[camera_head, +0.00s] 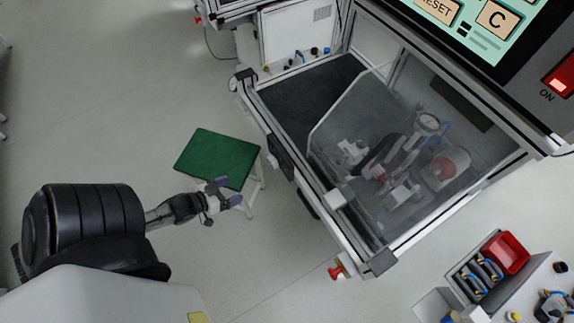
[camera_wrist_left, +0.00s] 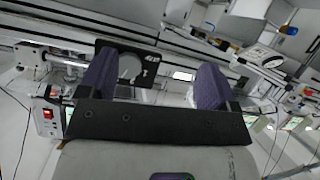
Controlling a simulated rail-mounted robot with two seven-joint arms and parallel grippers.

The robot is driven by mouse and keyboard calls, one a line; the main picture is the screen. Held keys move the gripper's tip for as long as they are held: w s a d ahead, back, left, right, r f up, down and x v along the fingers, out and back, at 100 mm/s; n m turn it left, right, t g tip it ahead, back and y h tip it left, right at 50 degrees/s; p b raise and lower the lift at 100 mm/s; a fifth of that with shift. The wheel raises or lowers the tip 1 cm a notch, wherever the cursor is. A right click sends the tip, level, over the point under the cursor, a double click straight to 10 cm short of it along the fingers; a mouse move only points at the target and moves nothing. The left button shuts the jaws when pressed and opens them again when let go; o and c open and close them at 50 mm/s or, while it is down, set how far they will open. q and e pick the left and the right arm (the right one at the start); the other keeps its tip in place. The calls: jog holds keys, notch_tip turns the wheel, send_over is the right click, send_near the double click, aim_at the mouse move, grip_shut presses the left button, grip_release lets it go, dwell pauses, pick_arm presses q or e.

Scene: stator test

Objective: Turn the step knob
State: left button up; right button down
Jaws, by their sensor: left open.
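My left gripper (camera_head: 226,192) is open and empty in the head view, over the floor beside the green-topped stool and left of the test machine. Its two purple fingers stand wide apart in the left wrist view (camera_wrist_left: 154,82), with nothing between them but the distant background. I cannot make out with certainty which part is the step knob. A red knob (camera_head: 336,272) sits at the machine's lower front corner, well away from the gripper. My right gripper is not in view.
The machine's frame (camera_head: 345,235) and clear cover (camera_head: 350,105) stand to the right. The green stool (camera_head: 217,158) is close to the gripper. A screen (camera_head: 475,30) is at the top right. Trays with parts (camera_head: 480,275) are at the lower right. Floor at left is clear.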

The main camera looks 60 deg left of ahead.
aim_at(269, 164)
pick_arm(q)
notch_tip(269, 164, up, 6)
jog(key=w+d+n+t+h, duration=0.1)
jog(key=n+t, duration=0.1)
jog(key=t, duration=0.2)
jog(key=w, duration=0.9)
jog(key=w+d+b, duration=0.1)
jog(key=w, duration=0.4)
jog(key=shift+r, duration=0.1)
jog(key=shift+c, duration=0.3)
